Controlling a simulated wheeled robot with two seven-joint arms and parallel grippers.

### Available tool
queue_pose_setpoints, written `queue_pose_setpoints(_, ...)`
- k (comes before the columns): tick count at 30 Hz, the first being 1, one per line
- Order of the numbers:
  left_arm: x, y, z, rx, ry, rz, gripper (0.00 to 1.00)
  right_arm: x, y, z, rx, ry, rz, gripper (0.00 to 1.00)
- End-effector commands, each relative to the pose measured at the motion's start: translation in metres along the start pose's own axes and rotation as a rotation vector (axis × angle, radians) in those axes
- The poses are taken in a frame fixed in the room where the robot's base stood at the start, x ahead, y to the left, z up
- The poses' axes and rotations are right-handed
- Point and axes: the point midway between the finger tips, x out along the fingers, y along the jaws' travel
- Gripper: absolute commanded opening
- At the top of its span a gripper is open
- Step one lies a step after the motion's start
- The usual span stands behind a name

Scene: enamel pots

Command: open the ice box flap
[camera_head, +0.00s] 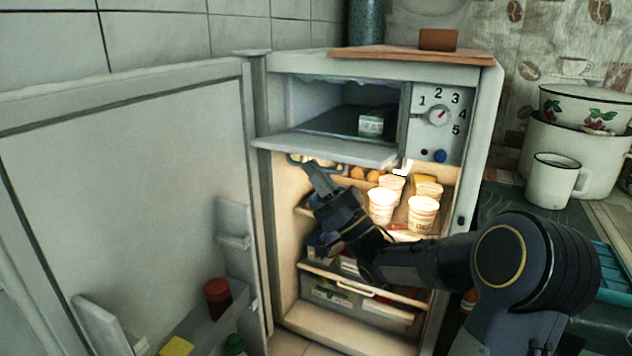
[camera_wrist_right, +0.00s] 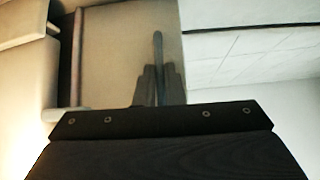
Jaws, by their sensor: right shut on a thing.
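The ice box flap (camera_head: 330,149) is a pale panel at the top of the open fridge. It is folded down and lies about level, sticking out in front of the ice box. The dark inside of the ice box (camera_head: 340,117) is exposed, with a small green and white carton (camera_head: 371,122) in it. My right gripper (camera_head: 313,168) is below the flap's left front part, shut on the flap handle (camera_head: 296,160). In the right wrist view, the closed fingers (camera_wrist_right: 159,85) hold a thin bar-like part. My left gripper is out of view.
The fridge door (camera_head: 130,190) stands wide open at the left. White cups (camera_head: 423,212) and eggs stand on the shelf below the flap, close to my right arm. A drawer (camera_head: 355,295) is lower down. Enamel pots (camera_head: 575,140) and a mug (camera_head: 553,180) stand at the right.

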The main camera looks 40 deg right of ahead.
Motion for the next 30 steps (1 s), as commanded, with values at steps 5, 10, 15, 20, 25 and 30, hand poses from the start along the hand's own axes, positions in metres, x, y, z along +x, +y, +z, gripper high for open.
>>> queue_pose_setpoints(5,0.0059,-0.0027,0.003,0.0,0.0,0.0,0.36,-0.0042,0.0062,0.0025,-0.003,0.0,0.012,0.0)
queue_pose_setpoints(10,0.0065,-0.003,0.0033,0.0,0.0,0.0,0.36,-0.0044,0.0077,0.0025,-0.003,0.0,0.015,0.0)
queue_pose_setpoints(15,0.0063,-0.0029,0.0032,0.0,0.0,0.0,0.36,-0.0045,0.0086,0.0022,-0.004,-0.001,0.018,0.0)
queue_pose_setpoints(20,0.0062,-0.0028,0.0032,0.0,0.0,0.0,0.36,-0.0046,0.0092,0.0023,-0.005,-0.002,0.02,0.13)
queue_pose_setpoints(25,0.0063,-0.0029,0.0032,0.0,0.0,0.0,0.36,-0.0043,0.0076,0.0026,-0.003,-0.001,0.015,0.31)
queue_pose_setpoints(30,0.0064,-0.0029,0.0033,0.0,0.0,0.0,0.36,-0.004,0.0061,0.0028,-0.002,-0.001,0.011,0.31)
